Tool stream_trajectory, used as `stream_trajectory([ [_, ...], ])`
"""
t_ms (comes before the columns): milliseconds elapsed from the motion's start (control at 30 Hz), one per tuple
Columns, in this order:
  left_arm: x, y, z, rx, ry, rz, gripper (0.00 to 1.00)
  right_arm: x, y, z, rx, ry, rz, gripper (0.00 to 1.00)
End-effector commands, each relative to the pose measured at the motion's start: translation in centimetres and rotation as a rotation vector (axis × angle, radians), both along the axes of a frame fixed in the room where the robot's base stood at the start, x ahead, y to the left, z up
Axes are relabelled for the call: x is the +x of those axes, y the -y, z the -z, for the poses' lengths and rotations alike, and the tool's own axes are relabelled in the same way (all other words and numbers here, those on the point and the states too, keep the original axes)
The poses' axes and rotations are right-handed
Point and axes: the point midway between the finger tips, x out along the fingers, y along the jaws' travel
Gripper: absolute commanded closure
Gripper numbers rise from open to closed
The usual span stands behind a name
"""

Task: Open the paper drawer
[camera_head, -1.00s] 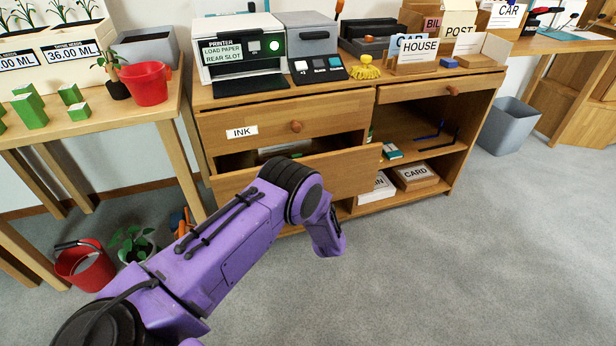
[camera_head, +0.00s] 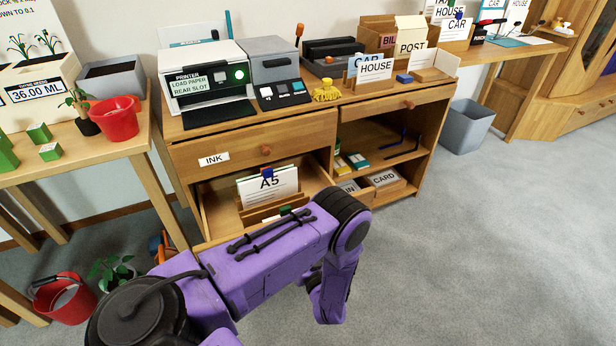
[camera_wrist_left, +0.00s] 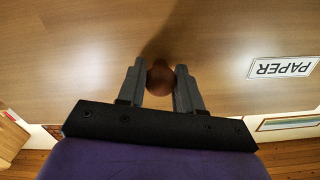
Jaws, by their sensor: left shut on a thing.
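The paper drawer (camera_head: 224,207) is the lower left drawer of the wooden cabinet. It stands pulled out, with its inside showing in the head view. An A5 paper stack (camera_head: 270,186) stands in a holder inside it. In the left wrist view, the drawer front (camera_wrist_left: 75,60) fills most of the picture, with a PAPER label (camera_wrist_left: 284,68) on it. My left gripper (camera_wrist_left: 160,66) is shut on the round brown drawer knob (camera_wrist_left: 160,81). In the head view, my purple left arm hides the drawer front and knob. My right gripper is not in view.
The INK drawer (camera_head: 250,146) above is shut. A printer (camera_head: 205,78) stands on the cabinet top (camera_head: 300,107). Open shelves to the right hold card boxes (camera_head: 384,178). A red bucket (camera_head: 62,298) and a plant stand at lower left. The grey floor (camera_head: 480,250) to the right is clear.

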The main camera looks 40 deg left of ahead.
Motion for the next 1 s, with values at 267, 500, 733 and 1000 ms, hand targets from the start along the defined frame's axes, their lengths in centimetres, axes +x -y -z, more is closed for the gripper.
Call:
stream_trajectory([
  [267, -1.13, 0.16, 0.01, -0.001, 0.001, -0.020, 1.00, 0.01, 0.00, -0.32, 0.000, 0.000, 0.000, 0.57],
  [500, -1.19, 0.18, 0.04, -0.001, 0.001, -0.022, 1.00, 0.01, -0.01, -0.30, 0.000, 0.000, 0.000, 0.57],
  [733, -1.12, 0.23, 0.04, -0.001, 0.001, -0.020, 0.42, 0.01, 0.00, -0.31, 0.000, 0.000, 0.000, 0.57],
  [1000, -1.18, 0.47, 0.03, -0.001, 0.001, -0.019, 0.42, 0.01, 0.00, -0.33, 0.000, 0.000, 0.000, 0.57],
])
